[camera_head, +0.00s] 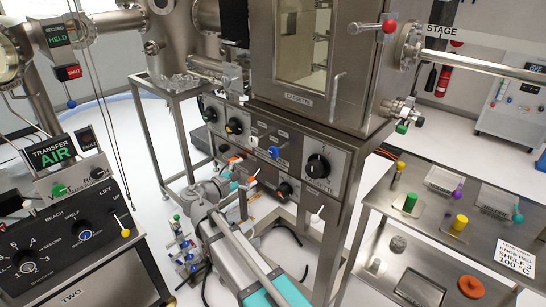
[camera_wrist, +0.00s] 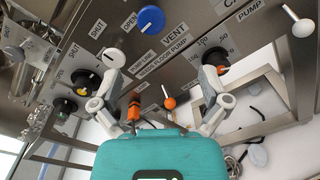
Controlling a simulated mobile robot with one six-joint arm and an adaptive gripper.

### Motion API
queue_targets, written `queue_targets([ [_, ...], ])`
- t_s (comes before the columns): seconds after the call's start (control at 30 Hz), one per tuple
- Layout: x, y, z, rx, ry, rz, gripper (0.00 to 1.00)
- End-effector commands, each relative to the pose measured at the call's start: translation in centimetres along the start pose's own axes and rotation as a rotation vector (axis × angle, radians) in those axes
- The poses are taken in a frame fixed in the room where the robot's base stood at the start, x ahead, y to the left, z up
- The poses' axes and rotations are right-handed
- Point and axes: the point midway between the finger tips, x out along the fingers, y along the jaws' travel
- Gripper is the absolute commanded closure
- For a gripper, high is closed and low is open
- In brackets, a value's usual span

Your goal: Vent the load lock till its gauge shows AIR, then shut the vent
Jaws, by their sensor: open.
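My gripper (camera_wrist: 160,70) is open, with its two fingers spread before the control panel (camera_wrist: 90,40) and nothing between the tips. In the head view my gripper (camera_head: 243,172) is in front of the panel below the steel chamber marked CASSETTE (camera_head: 305,45). A round blue knob (camera_wrist: 151,19) is on the panel beyond the fingertips, near the words OPEN, SHUT and VENT. It also shows in the head view (camera_head: 273,151). A TRANSFER display (camera_head: 52,153) at left reads AIR in green. I cannot identify a load lock gauge.
Close to the fingers are a black knob with a numbered dial (camera_wrist: 215,57), black knobs at left (camera_wrist: 113,55), and orange-tipped parts (camera_wrist: 169,103). A white knob (camera_wrist: 302,27) is at right. A steel bench (camera_head: 410,225) with coloured pieces stands at right.

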Motion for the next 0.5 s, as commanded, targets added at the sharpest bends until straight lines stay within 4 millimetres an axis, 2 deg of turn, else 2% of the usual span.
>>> queue_targets([
  [0.13, -0.9, 0.88, -0.26, -0.025, -0.014, 0.035, 0.04],
  [0.5, -0.85, 0.9, -0.21, -0.025, -0.014, 0.035, 0.04],
])
